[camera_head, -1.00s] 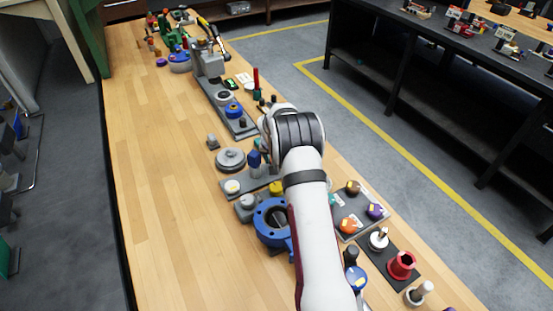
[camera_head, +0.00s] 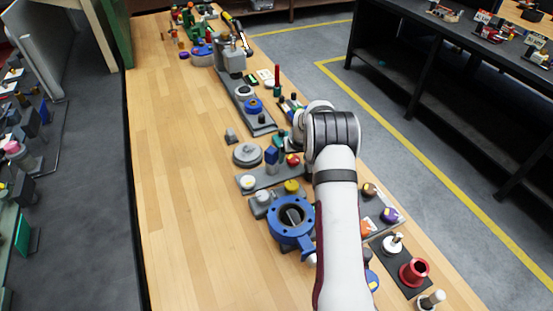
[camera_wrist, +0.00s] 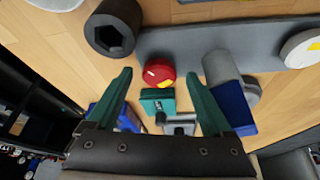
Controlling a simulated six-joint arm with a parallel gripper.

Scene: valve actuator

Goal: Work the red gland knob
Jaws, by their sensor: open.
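The red gland knob (camera_wrist: 160,74) is round with a yellow mark on its face. In the wrist view it sits between my two fingertips in the picture, near the edge of a grey plate (camera_wrist: 190,42). My gripper (camera_wrist: 158,80) is open, its two teal fingers spread, with visible room on both sides of the knob. I cannot tell how far beyond the fingertips the knob lies. In the head view the knob (camera_head: 293,159) shows as a small red spot just left of my arm, which hides much of the area around it.
A teal block (camera_wrist: 158,101) lies close below the knob in the wrist view. A grey cylinder (camera_wrist: 220,68) and blue block (camera_wrist: 235,108) are close by the right finger. A dark hex socket (camera_wrist: 112,30) is at upper left. The bench's left side (camera_head: 185,200) is clear.

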